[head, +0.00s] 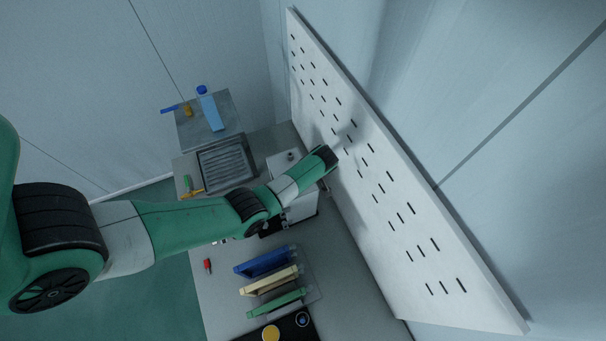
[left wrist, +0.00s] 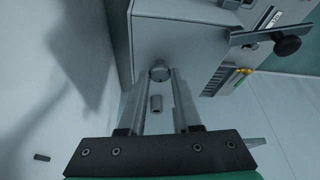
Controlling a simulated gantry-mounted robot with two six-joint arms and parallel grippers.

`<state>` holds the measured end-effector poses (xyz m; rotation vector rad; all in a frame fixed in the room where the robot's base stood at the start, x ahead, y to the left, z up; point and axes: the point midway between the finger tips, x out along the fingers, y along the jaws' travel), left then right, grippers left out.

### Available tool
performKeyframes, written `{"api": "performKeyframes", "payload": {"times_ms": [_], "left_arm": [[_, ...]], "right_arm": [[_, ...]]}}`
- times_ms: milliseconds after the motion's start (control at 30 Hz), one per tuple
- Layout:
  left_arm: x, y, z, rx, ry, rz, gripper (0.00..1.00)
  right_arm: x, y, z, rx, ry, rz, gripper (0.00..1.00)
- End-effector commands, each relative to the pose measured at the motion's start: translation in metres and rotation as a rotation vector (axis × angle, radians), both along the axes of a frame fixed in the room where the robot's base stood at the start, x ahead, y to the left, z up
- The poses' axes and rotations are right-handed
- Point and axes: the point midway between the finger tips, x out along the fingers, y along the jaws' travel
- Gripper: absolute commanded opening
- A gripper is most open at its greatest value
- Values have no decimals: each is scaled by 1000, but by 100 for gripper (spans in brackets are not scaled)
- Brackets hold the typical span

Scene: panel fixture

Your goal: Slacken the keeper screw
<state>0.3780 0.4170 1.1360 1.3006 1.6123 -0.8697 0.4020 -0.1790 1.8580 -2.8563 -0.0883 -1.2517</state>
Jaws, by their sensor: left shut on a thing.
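The grey box-like fixture (left wrist: 187,43) fills the upper middle of the left wrist view. It also shows in the head view (head: 302,207), partly hidden by my left arm. A round metal screw head, the keeper screw (left wrist: 159,71), stands out from its near face. My left gripper (left wrist: 158,78) has its two fingers on either side of this head and is shut on it. A small grey cylinder (left wrist: 155,104) shows between the fingers, nearer the palm. In the head view the fingertips (head: 327,186) are small and close to the white slotted panel. My right gripper is in neither view.
The white slotted panel (head: 372,190) rises close beside my left gripper. A lever with a black knob (left wrist: 287,45) sticks out from the fixture. A ribbed tray (head: 226,163), blue, cream and green upright plates (head: 268,281) and a red item (head: 208,265) are on the bench.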

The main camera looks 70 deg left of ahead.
Motion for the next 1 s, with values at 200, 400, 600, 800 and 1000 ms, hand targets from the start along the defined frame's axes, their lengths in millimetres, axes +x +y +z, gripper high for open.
{"api": "performKeyframes", "payload": {"times_ms": [200, 400, 600, 800, 1000], "left_arm": [[3, 1, -2, 1, 2, 194, 0], [5, 2, -3, 2, 1, 384, 0], [6, 4, -5, 2, 1, 576, 0], [7, 5, -7, 1, -1, 756, 0], [8, 6, -9, 1, -2, 900, 0]], "right_arm": [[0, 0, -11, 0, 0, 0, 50], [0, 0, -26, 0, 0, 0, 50], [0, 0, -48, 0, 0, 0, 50], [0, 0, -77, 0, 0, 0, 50], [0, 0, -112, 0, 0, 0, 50]]}}
